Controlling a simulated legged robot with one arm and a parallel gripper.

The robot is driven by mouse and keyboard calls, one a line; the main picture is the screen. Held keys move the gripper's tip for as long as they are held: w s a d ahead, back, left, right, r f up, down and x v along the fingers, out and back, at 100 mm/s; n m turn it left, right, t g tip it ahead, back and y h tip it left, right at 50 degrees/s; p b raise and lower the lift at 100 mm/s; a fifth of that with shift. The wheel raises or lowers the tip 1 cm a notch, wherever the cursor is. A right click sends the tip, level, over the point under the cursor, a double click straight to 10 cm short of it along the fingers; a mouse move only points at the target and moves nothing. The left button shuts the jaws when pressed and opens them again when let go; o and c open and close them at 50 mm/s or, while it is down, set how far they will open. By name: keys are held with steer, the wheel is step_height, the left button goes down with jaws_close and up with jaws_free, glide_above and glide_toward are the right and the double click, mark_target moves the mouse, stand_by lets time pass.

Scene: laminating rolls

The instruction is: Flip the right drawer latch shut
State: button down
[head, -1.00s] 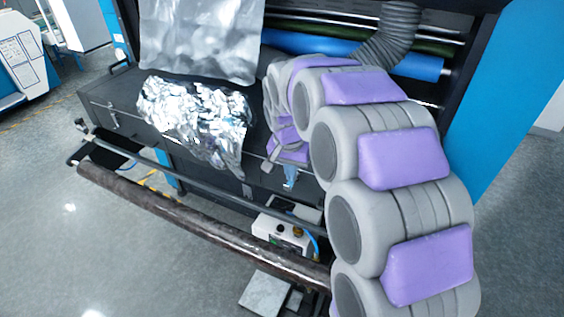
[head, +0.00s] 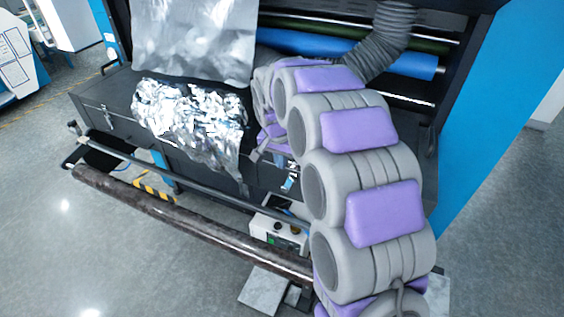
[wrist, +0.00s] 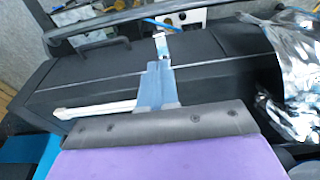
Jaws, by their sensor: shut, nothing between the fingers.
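The right drawer latch (head: 290,180) is a small shiny metal piece on the front of the dark machine body. In the wrist view the latch (wrist: 162,46) lies just beyond the tip of my gripper (wrist: 157,68), whose blue-grey finger points at it. The gripper is shut and empty. I cannot tell whether the finger touches the latch or how far the latch is turned. In the head view my gripper (head: 262,150) is partly hidden behind my arm, just above and left of the latch.
Crumpled foil (head: 190,120) drapes over the machine top left of my gripper. A left latch (head: 107,110) sits on the same front. A long dark roll (head: 190,225) and a thin bar run in front. A white control box (head: 278,232) stands below.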

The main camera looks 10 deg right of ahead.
mark_target(285, 188)
steer(key=f, duration=0.3)
steer(key=w+f+p, duration=0.1)
steer(key=f, duration=0.3)
steer(key=d+f+p, duration=0.1)
steer(key=f, duration=0.3)
steer(key=shift+w+d+f, duration=0.1)
steer(key=shift+w+f, duration=0.1)
steer(key=shift+w, duration=0.05)
steer(key=shift+f+b, duration=0.15)
steer(key=shift+b, duration=0.15)
